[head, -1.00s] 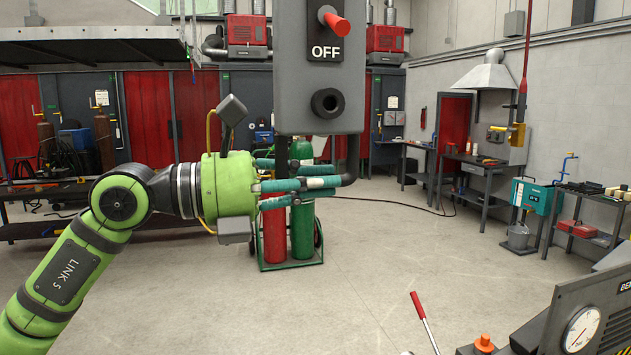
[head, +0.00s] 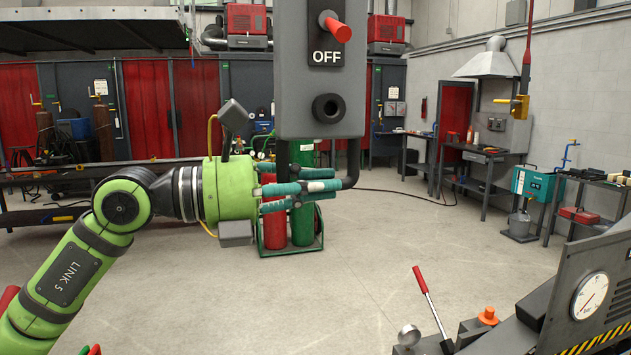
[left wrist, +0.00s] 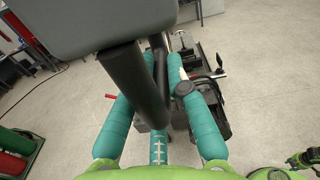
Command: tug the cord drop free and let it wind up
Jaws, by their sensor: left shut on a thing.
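The cord drop is a grey hanging box (head: 295,100) with a red-tipped switch (head: 337,28) marked OFF and a dark round socket below it. Its top is cut off, so no cord above it shows. A black looped handle (head: 352,160) hangs from its underside. My left gripper (head: 318,182), with teal fingers, is shut on the handle's lower part. In the left wrist view the dark handle (left wrist: 138,88) runs down between the teal fingers, under the box's edge (left wrist: 75,30). My right gripper is out of view.
A cart with red and green gas bottles (head: 303,215) stands behind the gripper. A machine with a dial gauge (head: 588,298) and a red-tipped lever (head: 428,298) stands at lower right. Benches line the right wall. The middle floor is clear.

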